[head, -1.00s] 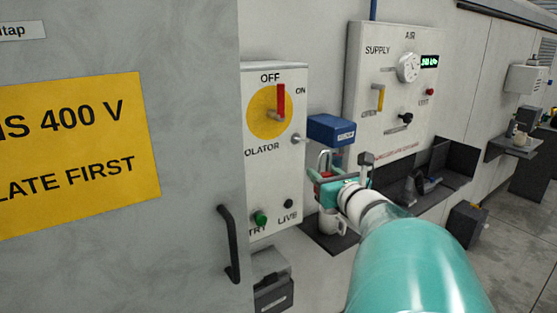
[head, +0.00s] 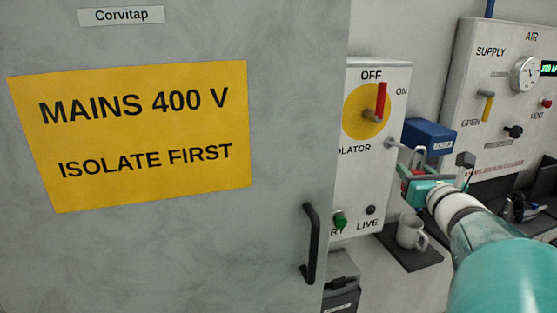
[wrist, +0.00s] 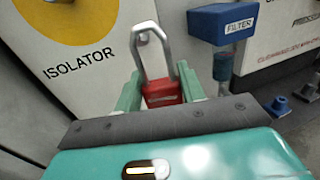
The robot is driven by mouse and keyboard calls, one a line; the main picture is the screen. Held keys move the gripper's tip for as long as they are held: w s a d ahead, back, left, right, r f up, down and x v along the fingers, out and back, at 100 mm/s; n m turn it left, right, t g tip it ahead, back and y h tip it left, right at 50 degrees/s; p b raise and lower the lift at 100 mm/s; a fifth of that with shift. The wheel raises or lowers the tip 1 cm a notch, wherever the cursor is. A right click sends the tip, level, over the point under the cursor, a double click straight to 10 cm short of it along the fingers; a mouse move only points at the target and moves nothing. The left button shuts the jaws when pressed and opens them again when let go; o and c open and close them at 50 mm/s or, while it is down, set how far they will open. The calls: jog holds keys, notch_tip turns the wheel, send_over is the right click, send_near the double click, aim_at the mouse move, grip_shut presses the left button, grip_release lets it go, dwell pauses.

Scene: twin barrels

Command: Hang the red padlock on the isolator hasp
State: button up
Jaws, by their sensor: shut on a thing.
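My gripper (head: 420,186) is shut on the red padlock, whose body (wrist: 163,92) shows between the fingers in the wrist view. Its grey shackle (wrist: 136,62) stands up above the fingers. In the head view only a little red of the padlock (head: 405,187) shows, with the shackle above it. The isolator hasp (head: 392,143) is a short grey peg on the right side of the isolator panel (head: 355,200). The shackle is close to the hasp's outer end. I cannot tell whether they touch or whether the hasp passes through the shackle.
A blue filter box (head: 430,136) is just behind and right of the gripper. A mug (head: 410,232) stands on a dark shelf below. A cabinet door with a black handle (head: 311,243) fills the left. The air panel (head: 490,120) is at the right.

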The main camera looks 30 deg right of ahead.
jog(key=shift+w+d+f, duration=0.1)
jog(key=shift+w+d, duration=0.1)
jog(key=shift+w, duration=0.6)
jog(key=shift+w+d+f, duration=0.1)
jog(key=shift+w+d, duration=0.1)
jog(key=shift+w, duration=0.6)
jog(key=shift+w+d, duration=0.2)
jog(key=shift+w, duration=0.6)
jog(key=shift+w+d+f, duration=0.15)
jog(key=shift+w+f, duration=0.15)
jog(key=shift+w, duration=0.45)
jog(key=o, duration=1.1)
